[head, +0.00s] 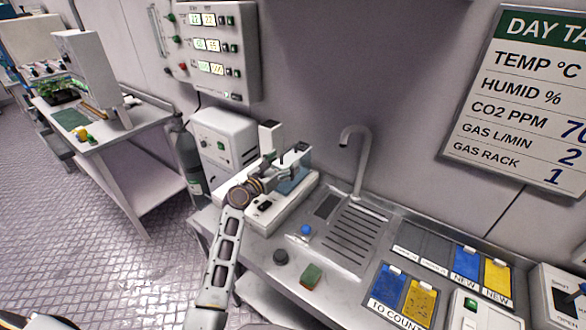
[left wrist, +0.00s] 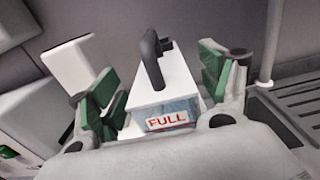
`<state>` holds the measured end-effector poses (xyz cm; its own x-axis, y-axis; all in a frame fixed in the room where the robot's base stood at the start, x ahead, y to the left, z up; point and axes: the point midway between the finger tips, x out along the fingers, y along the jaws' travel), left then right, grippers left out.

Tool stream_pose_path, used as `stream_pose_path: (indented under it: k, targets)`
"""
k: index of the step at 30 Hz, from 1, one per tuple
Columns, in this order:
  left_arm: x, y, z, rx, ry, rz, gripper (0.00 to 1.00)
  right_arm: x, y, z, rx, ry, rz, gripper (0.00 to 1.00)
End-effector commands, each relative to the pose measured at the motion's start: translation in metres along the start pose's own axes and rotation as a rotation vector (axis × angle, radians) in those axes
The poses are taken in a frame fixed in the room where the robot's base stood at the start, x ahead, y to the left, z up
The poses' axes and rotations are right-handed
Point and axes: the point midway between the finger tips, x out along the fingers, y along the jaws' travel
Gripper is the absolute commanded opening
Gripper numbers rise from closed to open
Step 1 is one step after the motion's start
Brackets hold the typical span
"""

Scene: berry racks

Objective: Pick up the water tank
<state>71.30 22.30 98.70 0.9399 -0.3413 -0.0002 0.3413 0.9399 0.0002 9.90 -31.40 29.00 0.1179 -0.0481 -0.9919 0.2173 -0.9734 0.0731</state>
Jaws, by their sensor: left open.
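The water tank (left wrist: 165,112) is a box with a white lid, a dark loop handle and a bluish front marked FULL. In the head view the bluish tank (head: 291,184) sits on a white machine at the back left of the steel counter. My left gripper (left wrist: 158,78) is open, with its green-padded fingers on either side of the tank and its handle. I cannot tell whether the pads touch it. In the head view the left gripper (head: 284,166) partly hides the tank. My right gripper is not in view.
A white machine base (head: 262,217) lies under my left arm. A sink tap (head: 364,150) and drain grooves are to its right. A blue knob (head: 306,230), a dark puck (head: 280,257) and a green-brown sponge (head: 311,276) lie in front. A grey gas cylinder (head: 187,160) stands left.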

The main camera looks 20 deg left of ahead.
Motion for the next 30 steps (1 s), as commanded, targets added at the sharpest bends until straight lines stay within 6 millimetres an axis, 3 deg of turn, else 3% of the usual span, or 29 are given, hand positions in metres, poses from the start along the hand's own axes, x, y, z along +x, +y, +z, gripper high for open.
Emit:
stream_pose_path:
  k: [9,26,30]
  targets:
    - [0.025,0.0,-0.002,0.0,0.0,0.0,0.79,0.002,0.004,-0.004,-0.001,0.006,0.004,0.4]
    - [0.028,0.0,-0.002,0.0,0.001,0.001,0.79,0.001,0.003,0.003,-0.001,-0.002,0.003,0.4]
    - [0.028,0.0,-0.002,-0.001,0.001,0.001,0.62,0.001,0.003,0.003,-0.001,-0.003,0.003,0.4]
